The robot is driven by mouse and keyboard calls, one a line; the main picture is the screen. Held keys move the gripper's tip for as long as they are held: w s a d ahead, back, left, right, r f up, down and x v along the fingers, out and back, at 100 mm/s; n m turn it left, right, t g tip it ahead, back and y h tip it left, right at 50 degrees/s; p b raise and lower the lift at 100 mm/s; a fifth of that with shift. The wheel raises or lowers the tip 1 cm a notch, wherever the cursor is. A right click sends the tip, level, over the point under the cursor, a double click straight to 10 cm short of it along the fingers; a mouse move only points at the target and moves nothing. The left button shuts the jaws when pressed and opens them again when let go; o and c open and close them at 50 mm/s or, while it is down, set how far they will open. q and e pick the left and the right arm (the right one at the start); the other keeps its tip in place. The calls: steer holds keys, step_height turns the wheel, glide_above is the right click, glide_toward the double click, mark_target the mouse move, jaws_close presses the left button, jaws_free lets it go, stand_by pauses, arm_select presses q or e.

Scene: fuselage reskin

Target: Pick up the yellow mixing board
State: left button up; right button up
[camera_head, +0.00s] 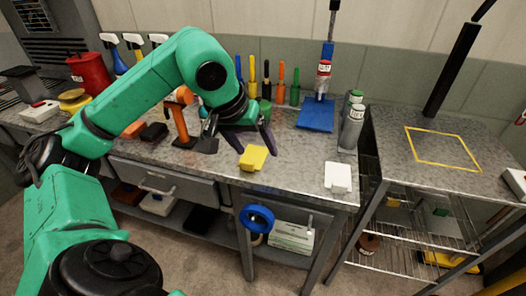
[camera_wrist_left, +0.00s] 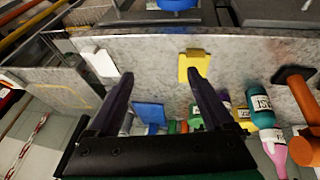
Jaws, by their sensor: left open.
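The yellow mixing board (camera_head: 253,157) is a small flat piece with a short tab, lying on the grey workbench near its front edge. It also shows in the left wrist view (camera_wrist_left: 193,65), just past the tip of one finger. My left gripper (camera_head: 258,149) is open above the bench just behind the board. In the left wrist view its two dark fingers (camera_wrist_left: 159,75) are spread wide with nothing between them. The board is off to one side of the jaw gap, and I cannot tell whether that finger touches it. My right gripper is not in view.
A white board (camera_head: 338,177) lies to the right on the bench. An orange-handled tool (camera_head: 180,117) stands left of my gripper. A yellow-outlined square (camera_head: 443,148) marks the right table.

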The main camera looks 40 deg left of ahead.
arm_select(q)
steer(key=y, duration=0.2)
glide_toward(246, 165)
steer(key=shift+g, duration=0.3)
steer(key=x, duration=0.8)
steer(key=shift+w+d+b, duration=0.1)
steer(key=shift+w+b, duration=0.2)
steer(key=shift+w+f, duration=0.2)
steer(key=shift+f, duration=0.25)
jaws_close()
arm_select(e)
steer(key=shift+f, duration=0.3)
